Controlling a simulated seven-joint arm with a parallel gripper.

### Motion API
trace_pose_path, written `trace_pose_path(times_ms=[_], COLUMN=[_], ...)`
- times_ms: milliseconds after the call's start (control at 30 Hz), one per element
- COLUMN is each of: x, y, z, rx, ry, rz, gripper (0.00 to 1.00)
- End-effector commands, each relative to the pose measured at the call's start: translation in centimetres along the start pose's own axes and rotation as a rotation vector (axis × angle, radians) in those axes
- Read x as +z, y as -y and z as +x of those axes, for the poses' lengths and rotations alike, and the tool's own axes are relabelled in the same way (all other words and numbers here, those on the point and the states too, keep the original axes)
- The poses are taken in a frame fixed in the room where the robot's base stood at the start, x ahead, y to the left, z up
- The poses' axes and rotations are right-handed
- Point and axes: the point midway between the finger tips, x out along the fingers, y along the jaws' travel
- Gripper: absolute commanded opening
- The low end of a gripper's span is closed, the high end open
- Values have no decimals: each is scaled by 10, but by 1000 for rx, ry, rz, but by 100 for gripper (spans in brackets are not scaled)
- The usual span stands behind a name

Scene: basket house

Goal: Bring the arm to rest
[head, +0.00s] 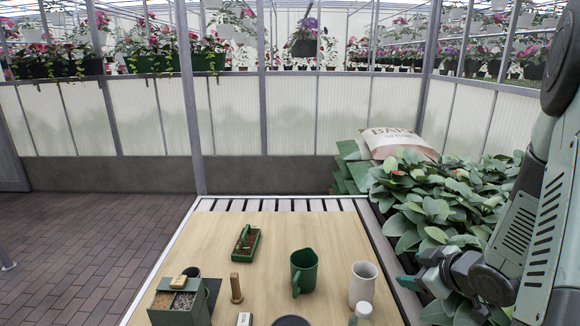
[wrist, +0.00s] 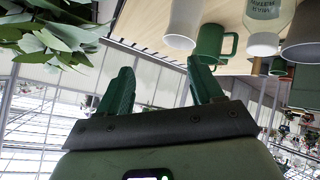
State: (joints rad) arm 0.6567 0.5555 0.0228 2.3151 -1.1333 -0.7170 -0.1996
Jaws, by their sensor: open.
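My gripper (head: 414,279) is at the right of the head view, beside the table's right edge and in front of the leafy plants. In the wrist view my gripper (wrist: 160,78) has its two green fingers spread apart with nothing between them. The table (head: 275,250) is below and left of it. A green mug (head: 304,270) and a white cup (head: 362,286) stand upright on the table, apart from my gripper. The wrist view looks upside down and also shows the green mug (wrist: 210,42) and the white cup (wrist: 182,20).
Leafy plants (head: 440,205) crowd the table's right side. A bottle (head: 362,314) and a dark round vessel (head: 290,321) are at the front. A green tray (head: 246,243), wooden post (head: 236,288) and divided box (head: 180,302) stand left. The table's back middle is clear.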

Motion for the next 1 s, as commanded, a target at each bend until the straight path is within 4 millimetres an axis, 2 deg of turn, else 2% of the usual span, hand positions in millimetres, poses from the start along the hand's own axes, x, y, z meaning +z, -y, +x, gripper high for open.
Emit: trace_pose_path(times_ms=[33, 100, 267, 367, 467, 600, 667, 800, 933, 1000], x=[-26, -55, -124, -164, -198, -233, -233, -197, -178, -177], y=[-14, -28, -39, -30, -8, 39, 62, 114, 148, 150], z=[-9, -23, -69, -105, -143, -199, -222, -260, -279, -280], rx=[48, 113, 248, 304, 327, 294, 261, 166, 91, 87], ry=[41, 103, 192, 215, 220, 208, 221, 325, 384, 386], rz=[-24, -20, 49, 127, 224, 374, 442, 588, 658, 661], gripper=[66, 66, 66, 66, 66, 66, 66, 66, 66, 66])
